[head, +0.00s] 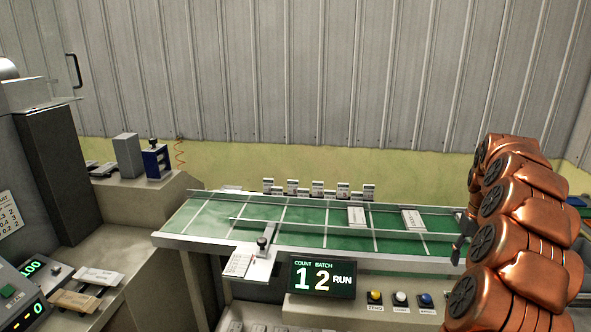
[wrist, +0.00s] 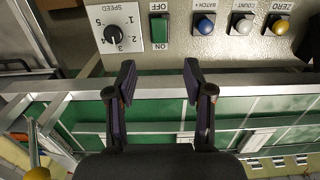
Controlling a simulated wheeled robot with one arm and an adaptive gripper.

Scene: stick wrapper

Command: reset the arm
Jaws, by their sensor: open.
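My arm (head: 530,235), copper-coloured, is bent at the right of the head view. My gripper (head: 461,236) shows as dark fingers at the right end of the green conveyor. In the wrist view my gripper (wrist: 158,82) is open, its two fingers apart with nothing between them. The fingers are over the conveyor's metal edge rail (wrist: 250,90), near the control panel. Whether they touch the rail I cannot tell.
The conveyor (head: 300,214) carries white packets (head: 413,219). The counter display (head: 322,278) reads 12 and RUN. Yellow, white and blue buttons (head: 375,297) line the front panel. A speed dial (wrist: 118,38) and a green switch (wrist: 159,29) are close to the fingers.

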